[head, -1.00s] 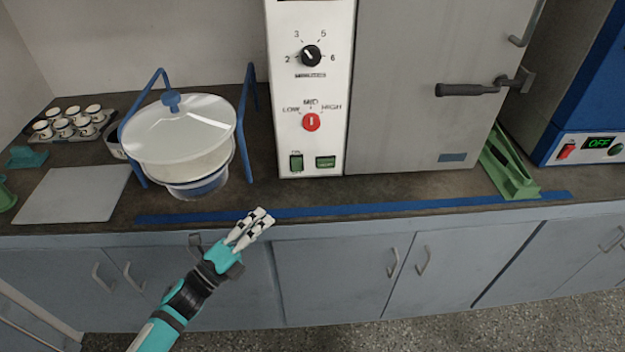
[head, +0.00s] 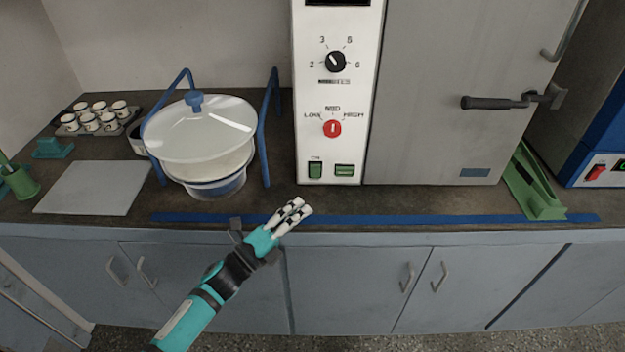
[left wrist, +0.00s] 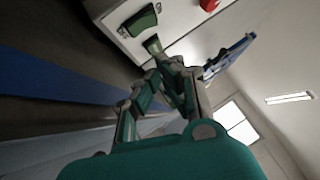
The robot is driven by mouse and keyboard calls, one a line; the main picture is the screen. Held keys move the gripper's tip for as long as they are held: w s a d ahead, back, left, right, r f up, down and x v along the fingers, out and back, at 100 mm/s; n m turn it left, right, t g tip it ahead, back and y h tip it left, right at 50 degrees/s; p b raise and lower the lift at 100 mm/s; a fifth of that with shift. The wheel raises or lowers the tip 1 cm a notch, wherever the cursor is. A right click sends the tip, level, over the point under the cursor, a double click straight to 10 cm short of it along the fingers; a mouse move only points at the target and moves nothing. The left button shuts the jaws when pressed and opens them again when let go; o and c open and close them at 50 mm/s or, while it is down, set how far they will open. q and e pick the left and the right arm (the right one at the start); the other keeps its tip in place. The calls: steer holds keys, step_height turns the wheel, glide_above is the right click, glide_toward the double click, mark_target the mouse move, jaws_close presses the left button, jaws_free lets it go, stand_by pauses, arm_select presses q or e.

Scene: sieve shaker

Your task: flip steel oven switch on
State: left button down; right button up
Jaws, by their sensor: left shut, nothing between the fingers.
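The steel oven (head: 430,85) stands on the bench, with a white control panel (head: 309,100) on its left side. In the left wrist view the gripper fingers (left wrist: 165,75) point toward the panel's green parts, the nearer one at the fingertips (left wrist: 152,45). My right gripper is not in view.
A sieve stack with a clear lid (head: 200,130) stands in a blue frame left of the oven. A green bracket (head: 535,185) lies at the oven's right. Blue tape (head: 400,220) runs along the bench front. A blue device (head: 605,130) stands far right.

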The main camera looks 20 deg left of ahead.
mark_target(315, 171)
arm_select(q)
steer(key=x, duration=0.4)
steer(key=shift+r, duration=0.1)
steer(key=w, duration=0.1)
steer(key=w+r+p, duration=0.1)
steer(key=w, duration=0.1)
steer(key=shift+w+a, duration=0.1)
steer(key=shift+a, duration=0.15)
steer(key=shift+w+a+r, duration=0.1)
steer(key=shift+w+r, duration=0.05)
steer(key=shift+w, duration=0.25)
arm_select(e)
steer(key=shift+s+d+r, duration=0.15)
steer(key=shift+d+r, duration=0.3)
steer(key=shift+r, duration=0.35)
arm_select(q)
steer(key=shift+w+r+p, duration=0.2)
steer(key=shift+r+p, duration=0.3)
steer(key=shift+p, duration=0.65)
steer(key=shift+w+f+n+y, duration=0.1)
steer(key=shift+f+n+y, duration=0.05)
steer(key=shift+n+y, duration=0.25)
steer(key=shift+f, duration=0.15)
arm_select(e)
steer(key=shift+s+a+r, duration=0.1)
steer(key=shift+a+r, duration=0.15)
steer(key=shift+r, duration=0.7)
